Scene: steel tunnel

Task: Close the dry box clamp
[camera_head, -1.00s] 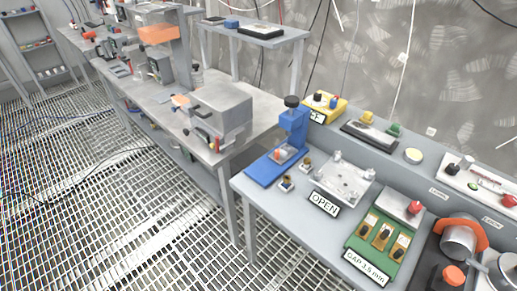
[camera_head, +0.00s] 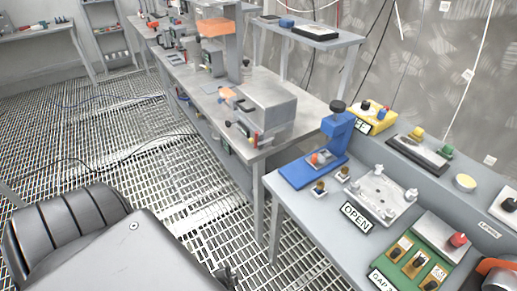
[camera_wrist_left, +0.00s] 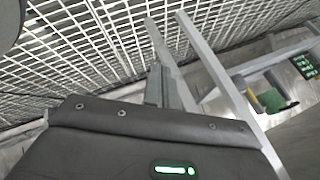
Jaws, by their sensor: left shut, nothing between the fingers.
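A grey metal box (camera_head: 268,108) stands on the long workbench, right of the picture's middle in the head view. A small latch-like fitting with dark and coloured parts (camera_head: 242,129) is on its front side; I take it for the clamp, but it is too small to tell whether it is open or closed. My left gripper (camera_wrist_left: 160,72) is shut and empty in the wrist view, over the grating floor and apart from the box. My left forearm fills the lower left of the head view. My right gripper is not in view.
The nearer bench (camera_head: 300,228) at right carries a blue press (camera_head: 331,146), a clear plate (camera_head: 380,197), an OPEN sign (camera_head: 357,217) and a green gauge block (camera_head: 415,262). Grating floor (camera_head: 120,125) is free left of the benches. A cable lies across it.

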